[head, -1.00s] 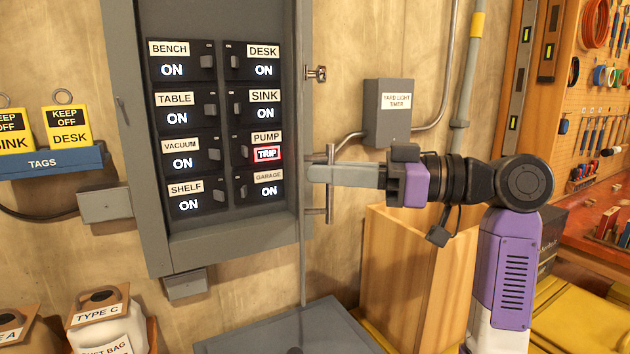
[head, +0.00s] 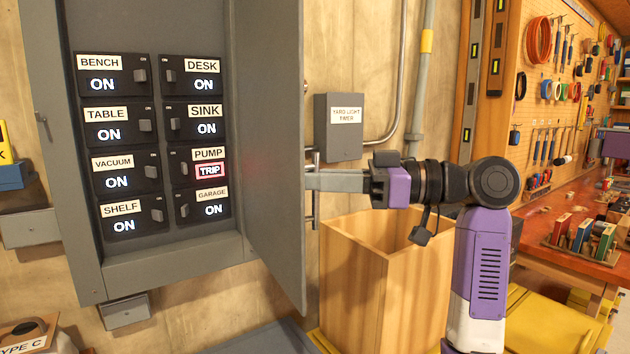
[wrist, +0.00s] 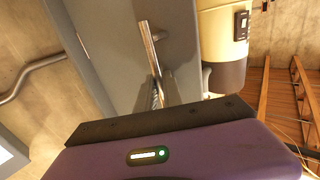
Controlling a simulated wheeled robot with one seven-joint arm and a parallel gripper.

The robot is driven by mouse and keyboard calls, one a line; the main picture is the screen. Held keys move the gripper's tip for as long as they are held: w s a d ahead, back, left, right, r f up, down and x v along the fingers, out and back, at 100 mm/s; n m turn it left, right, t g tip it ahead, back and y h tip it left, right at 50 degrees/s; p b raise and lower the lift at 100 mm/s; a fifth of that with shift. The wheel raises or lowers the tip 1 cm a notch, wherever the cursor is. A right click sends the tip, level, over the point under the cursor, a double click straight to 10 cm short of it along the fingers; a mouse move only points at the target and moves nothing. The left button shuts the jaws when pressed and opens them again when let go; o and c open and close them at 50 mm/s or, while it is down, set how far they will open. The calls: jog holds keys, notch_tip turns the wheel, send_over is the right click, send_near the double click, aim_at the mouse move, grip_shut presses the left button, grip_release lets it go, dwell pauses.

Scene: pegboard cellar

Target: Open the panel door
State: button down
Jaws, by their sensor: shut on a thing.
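The grey panel door (head: 277,120) is swung partly open on the right side of the grey breaker panel (head: 82,200), seen at a steep angle. Its bar handle (head: 316,208) is on the door's outer face. My gripper (head: 318,180) is shut on the handle, its fingers reaching it from the right; the door edge partly hides the grip. Inside the panel, several labelled breakers read ON, and the PUMP breaker (head: 207,170) reads TRIP in red.
An open wooden bin (head: 375,290) stands below my arm. A workbench (head: 590,228) and pegboard (head: 560,90) are at the right. A yellow surface (head: 545,318) lies low at the right.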

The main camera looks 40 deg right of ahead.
jog(key=c, duration=1.5)
grip_release()
jog(key=b+v, duration=0.1)
jog(key=v, duration=0.7)
jog(key=shift+b, duration=0.3)
jog(key=shift+w+r, duration=0.1)
jog(key=shift+w, duration=0.05)
